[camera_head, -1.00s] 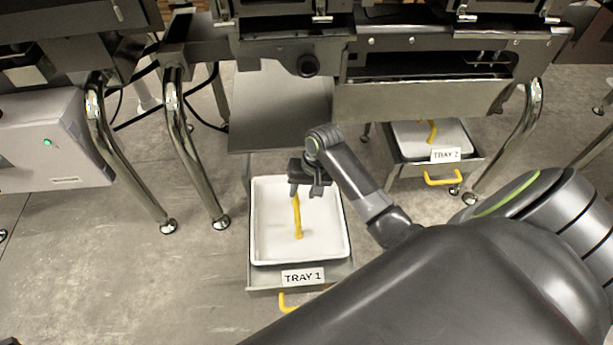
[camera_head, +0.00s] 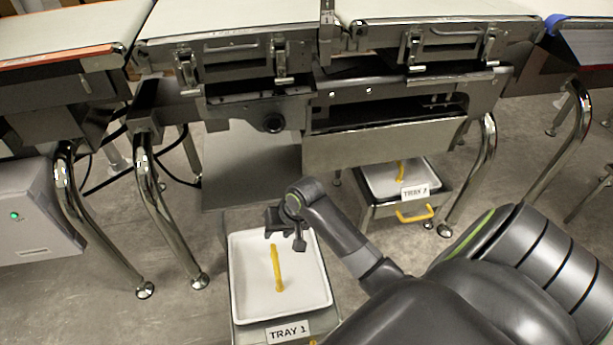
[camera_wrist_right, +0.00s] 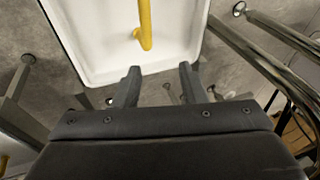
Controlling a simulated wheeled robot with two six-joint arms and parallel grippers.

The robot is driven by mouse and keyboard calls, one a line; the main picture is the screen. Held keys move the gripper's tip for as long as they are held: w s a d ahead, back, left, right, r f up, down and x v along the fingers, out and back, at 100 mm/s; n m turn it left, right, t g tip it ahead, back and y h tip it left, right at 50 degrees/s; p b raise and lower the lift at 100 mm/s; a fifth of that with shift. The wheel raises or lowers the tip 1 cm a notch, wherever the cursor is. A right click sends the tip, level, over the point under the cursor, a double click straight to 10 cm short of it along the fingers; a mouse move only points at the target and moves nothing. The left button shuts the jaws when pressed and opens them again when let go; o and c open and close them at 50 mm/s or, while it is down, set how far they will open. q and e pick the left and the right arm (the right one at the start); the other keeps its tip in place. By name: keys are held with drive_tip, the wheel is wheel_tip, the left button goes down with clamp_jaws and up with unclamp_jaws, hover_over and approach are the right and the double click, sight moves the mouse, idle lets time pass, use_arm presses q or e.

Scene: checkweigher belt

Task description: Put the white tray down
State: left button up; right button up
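The white tray (camera_head: 252,296) sits in the drawer labelled TRAY 1 (camera_head: 288,331), with a yellow bar handle (camera_head: 277,268) running across its middle. My right gripper (camera_head: 286,240) is over the tray's far part. In the right wrist view the fingers (camera_wrist_right: 160,84) are spread apart with nothing between them, and the tray (camera_wrist_right: 105,45) and its yellow handle (camera_wrist_right: 145,22) lie beyond the fingertips. A second white tray (camera_head: 378,180) with a yellow handle sits in the drawer labelled TRAY 2 (camera_head: 415,191). My left gripper is out of view.
The conveyor frame (camera_head: 385,143) with its belts stands above and behind the drawers. Shiny metal legs (camera_head: 165,215) stand left of the first drawer, and others stand to the right. A grey box with a green light (camera_head: 35,215) is at far left. Floor is bare between them.

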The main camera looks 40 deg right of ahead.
wheel_tip(320, 180, up, 17)
drive_tip(key=s+n+t+h, duration=0.2)
drive_tip(key=s+n+t, duration=0.1)
drive_tip(key=t, duration=1)
drive_tip(key=s+r+n+t, duration=0.3)
drive_tip(key=s+r+t, duration=0.5)
drive_tip(key=r, duration=1)
drive_tip(key=s, duration=0.4)
drive_tip(key=shift+s+t+h, duration=0.2)
drive_tip(key=shift+t+h, duration=0.1)
drive_tip(key=shift+h, duration=0.1)
drive_tip(key=shift+d, duration=0.1)
